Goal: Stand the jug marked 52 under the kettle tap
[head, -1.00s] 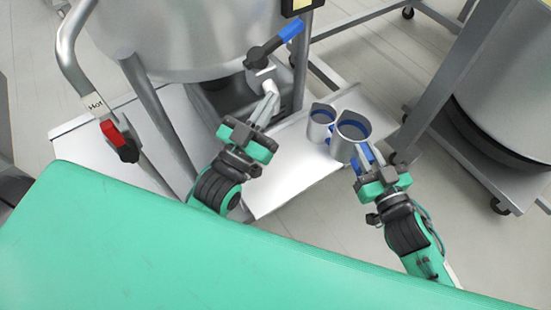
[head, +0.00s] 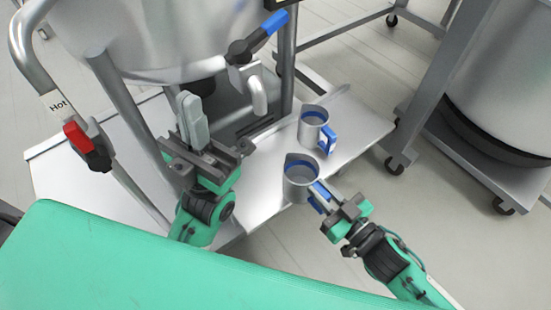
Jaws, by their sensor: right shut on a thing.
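The kettle tap has a blue lever (head: 268,26) and a grey spout (head: 259,97) pointing down from the kettle (head: 165,35). My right gripper (head: 322,194) is shut on the blue handle of a grey jug (head: 300,184). This jug is upright, over the near part of the steel shelf, right of and nearer than the spout; I cannot tell whether it touches the shelf. A second grey jug (head: 312,130) with a blue handle stands behind it. No number is readable on either jug. My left gripper (head: 189,108) looks shut and empty, left of the spout.
The steel shelf (head: 362,130) has free room at its right. A dark recessed area (head: 240,122) lies below the spout. A red-handled pipe valve (head: 78,138) marked Hot is at left. A green surface (head: 130,265) fills the front, and a wheeled frame (head: 425,110) stands at right.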

